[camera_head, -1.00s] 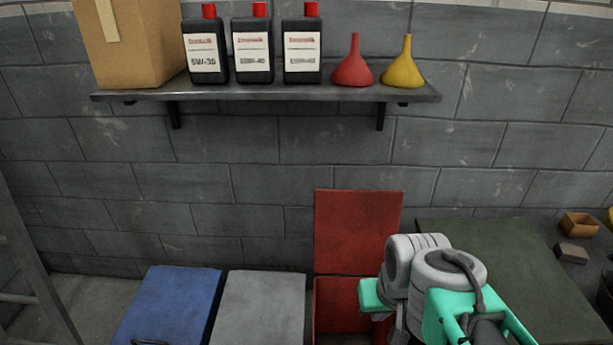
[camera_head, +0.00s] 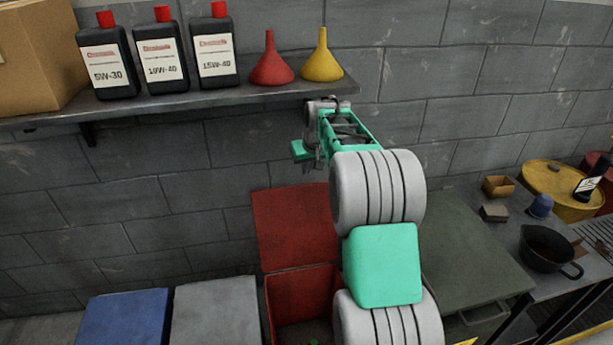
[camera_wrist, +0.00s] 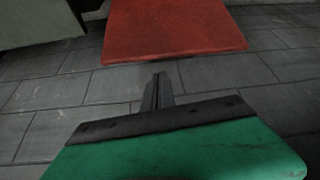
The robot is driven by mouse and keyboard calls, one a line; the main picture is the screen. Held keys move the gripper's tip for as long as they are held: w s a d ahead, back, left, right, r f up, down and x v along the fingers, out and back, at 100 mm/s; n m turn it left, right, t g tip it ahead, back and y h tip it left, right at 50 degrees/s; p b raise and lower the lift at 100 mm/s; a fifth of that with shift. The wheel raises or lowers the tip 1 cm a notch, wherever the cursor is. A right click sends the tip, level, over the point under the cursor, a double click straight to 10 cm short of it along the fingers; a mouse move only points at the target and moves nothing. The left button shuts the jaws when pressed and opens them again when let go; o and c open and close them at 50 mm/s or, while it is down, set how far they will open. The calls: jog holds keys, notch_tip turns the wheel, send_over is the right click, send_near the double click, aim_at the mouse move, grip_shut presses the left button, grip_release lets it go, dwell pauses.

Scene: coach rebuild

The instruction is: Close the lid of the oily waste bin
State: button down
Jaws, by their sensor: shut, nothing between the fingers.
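The red bin (camera_head: 299,299) stands open in the head view, its red lid (camera_head: 292,226) raised upright near the block wall. The right part of the bin and lid is hidden by my arm. My gripper (camera_head: 318,163) is up by the shelf's right end, above the lid's top edge. In the wrist view the red lid (camera_wrist: 172,28) fills the upper middle, beyond the fingertips. There my gripper (camera_wrist: 158,80) shows its fingers together, with nothing between them and a visible gap to the lid.
A shelf (camera_head: 180,104) with bottles and funnels is close to my gripper. Closed blue (camera_head: 125,318) and grey (camera_head: 216,312) lids lie left of the red bin. A dark green top (camera_head: 462,245) is to the right, then a black pan (camera_head: 548,247).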

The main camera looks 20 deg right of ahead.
jog(key=shift+w+d+f, duration=0.25)
jog(key=shift+w+d, duration=0.2)
jog(key=shift+d, duration=0.05)
jog(key=shift+w+d+f, duration=0.25)
jog(key=shift+w+d, duration=0.2)
jog(key=p+x, duration=0.2)
jog(key=x, duration=0.7)
jog(key=shift+w+f, duration=0.2)
jog(key=shift+f, duration=0.1)
jog(key=shift+s+d+f, duration=0.1)
